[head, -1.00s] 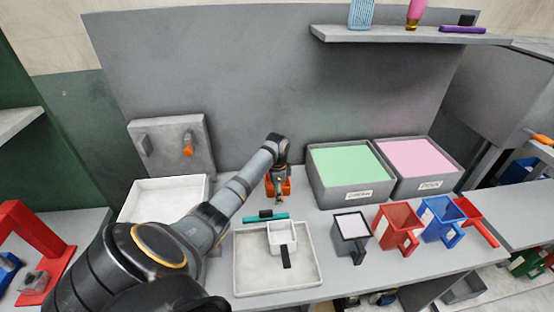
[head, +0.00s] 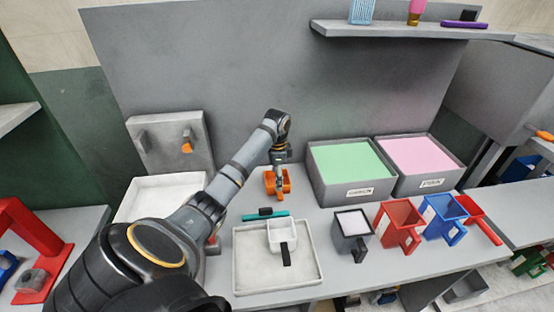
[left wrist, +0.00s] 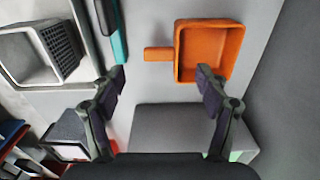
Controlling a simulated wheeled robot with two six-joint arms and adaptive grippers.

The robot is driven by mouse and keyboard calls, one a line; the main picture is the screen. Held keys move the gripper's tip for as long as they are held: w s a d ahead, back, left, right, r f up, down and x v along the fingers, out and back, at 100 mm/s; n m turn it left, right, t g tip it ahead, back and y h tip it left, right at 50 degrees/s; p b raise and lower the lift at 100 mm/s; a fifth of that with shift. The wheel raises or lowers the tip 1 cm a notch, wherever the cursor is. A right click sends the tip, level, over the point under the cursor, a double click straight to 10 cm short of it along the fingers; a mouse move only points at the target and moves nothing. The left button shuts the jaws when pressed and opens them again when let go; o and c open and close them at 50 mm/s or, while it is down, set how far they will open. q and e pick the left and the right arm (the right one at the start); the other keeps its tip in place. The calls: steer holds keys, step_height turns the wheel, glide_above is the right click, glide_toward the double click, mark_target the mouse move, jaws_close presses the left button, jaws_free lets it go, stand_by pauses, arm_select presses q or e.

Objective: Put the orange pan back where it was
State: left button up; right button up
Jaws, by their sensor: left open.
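The orange pan (head: 269,190) rests on the table near the back panel, left of the green foam bin. In the left wrist view the pan (left wrist: 237,50) is a square open tray, empty, with a short handle pointing left. My left gripper (head: 281,158) is above the pan in the head view, partly hiding it. My right gripper is not in view.
A teal-handled tool (head: 276,215) lies in front of the pan, behind a tray (head: 250,285) holding a white pan (head: 291,228). Bins of green (head: 352,166) and pink foam (head: 416,160) stand right. Grey, red and blue scoops line the front right.

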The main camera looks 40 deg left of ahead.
arm_select(q)
step_height(320, 180, up, 5)
steer(key=shift+r+p, duration=0.15)
steer(key=shift+p, duration=0.3)
